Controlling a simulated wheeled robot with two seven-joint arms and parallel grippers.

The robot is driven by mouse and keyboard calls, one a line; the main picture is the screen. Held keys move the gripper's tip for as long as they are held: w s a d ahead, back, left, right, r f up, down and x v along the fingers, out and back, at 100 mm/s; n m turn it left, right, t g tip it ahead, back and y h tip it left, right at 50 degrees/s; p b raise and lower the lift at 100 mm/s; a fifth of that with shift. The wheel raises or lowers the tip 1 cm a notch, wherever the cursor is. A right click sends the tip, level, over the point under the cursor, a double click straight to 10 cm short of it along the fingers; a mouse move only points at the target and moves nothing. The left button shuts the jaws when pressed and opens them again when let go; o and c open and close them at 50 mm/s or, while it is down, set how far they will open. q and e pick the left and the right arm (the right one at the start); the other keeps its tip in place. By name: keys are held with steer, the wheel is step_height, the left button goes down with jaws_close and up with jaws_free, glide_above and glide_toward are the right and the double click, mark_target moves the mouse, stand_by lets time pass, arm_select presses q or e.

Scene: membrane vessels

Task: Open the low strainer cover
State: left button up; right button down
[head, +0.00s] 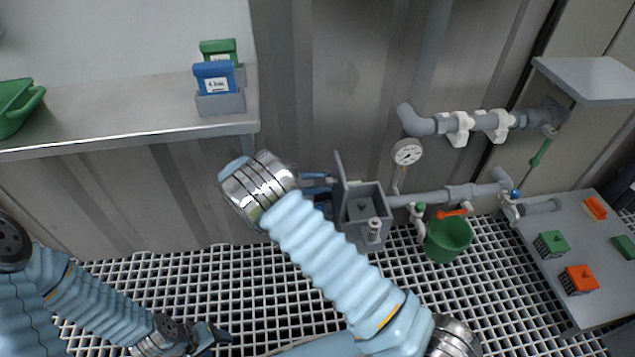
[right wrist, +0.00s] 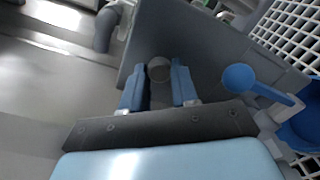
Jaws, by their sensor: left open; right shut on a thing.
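The low strainer is a grey open-topped box (head: 365,230) on the pipe by the wall, low above the floor grating. Its grey cover (head: 342,180) stands up roughly on edge at the box's left side, and the inside of the box shows. My right gripper (head: 326,183) is at the cover's left face, partly hidden by my own wrist. In the right wrist view its two blue fingers (right wrist: 158,85) are shut on a round grey knob (right wrist: 158,68) on the cover plate (right wrist: 205,65). My left gripper (head: 222,337) is open and empty, low over the grating, away from the strainer.
A pressure gauge (head: 407,152) and pipes are right of the box. A grey table (head: 540,285) with green and orange blocks is at right. A shelf (head: 150,115) is at upper left. A blue ball-ended part (right wrist: 240,78) is beside the cover.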

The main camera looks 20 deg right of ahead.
steer(key=c, duration=0.8)
jaws_free()
steer(key=shift+c, duration=0.2)
steer(key=shift+a, duration=0.1)
steer(key=b+v, duration=0.1)
steer(key=v, duration=1.2)
steer(key=shift+a, duration=0.35)
steer(key=shift+w+f, duration=0.1)
steer(key=shift+f, duration=0.05)
